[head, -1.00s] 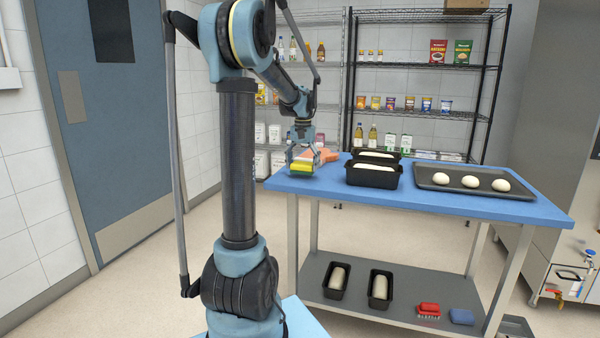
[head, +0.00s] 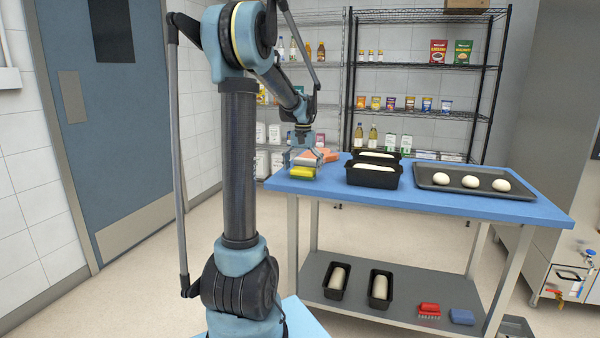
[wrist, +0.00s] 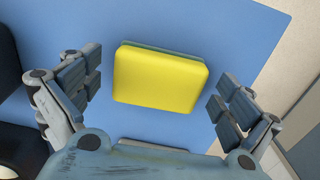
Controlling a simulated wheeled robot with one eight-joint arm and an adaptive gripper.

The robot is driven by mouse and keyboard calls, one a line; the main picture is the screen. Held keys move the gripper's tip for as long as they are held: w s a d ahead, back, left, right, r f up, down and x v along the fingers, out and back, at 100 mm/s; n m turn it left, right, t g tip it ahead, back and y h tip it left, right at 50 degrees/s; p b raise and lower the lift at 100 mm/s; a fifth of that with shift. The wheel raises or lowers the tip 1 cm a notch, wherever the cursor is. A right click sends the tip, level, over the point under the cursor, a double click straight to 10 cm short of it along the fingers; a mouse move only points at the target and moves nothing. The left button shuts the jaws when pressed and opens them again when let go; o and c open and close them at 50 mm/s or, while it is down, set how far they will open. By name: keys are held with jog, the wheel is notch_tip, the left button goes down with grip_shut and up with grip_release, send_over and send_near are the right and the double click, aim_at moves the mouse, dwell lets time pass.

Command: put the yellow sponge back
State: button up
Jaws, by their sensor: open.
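The yellow sponge (wrist: 158,80) has a green layer on one face. It lies on the blue tabletop (wrist: 215,25), between the open fingers of my gripper (wrist: 158,95) in the wrist view, with a gap on each side. In the head view, the sponge (head: 302,173) is at the table's left end, and my gripper (head: 303,157) is just above it with its fingers spread.
A pinkish-orange item (head: 328,155) lies close behind the sponge. Black loaf pans (head: 374,178) and a tray with dough balls (head: 432,187) stand to the right. The lower shelf (head: 400,308) holds two pans, a red brush (head: 429,310) and a blue item (head: 462,316).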

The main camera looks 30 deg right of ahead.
aim_at(302, 169)
notch_tip(302, 169, up, 12)
jog(key=s+a+f+n, duration=0.2)
jog(key=a, duration=1.2)
jog(key=s+a+f+n+t, duration=0.1)
jog(key=s+a+f+n, duration=0.1)
jog(key=s+a+f, duration=0.35)
jog(key=s+a+f+n, duration=0.1)
jog(key=s+a+f, duration=0.15)
jog(key=a, duration=0.55)
jog(key=s+a+f+n+t, duration=0.1)
jog(key=s+a+f+n, duration=0.1)
jog(key=s+a+f, duration=0.35)
jog(key=s+a+f+n, duration=0.3)
jog(key=s+a+f, duration=0.4)
jog(key=f, duration=0.2)
jog(key=shift+s+a+f, duration=0.2)
jog(key=shift+a, duration=0.15)
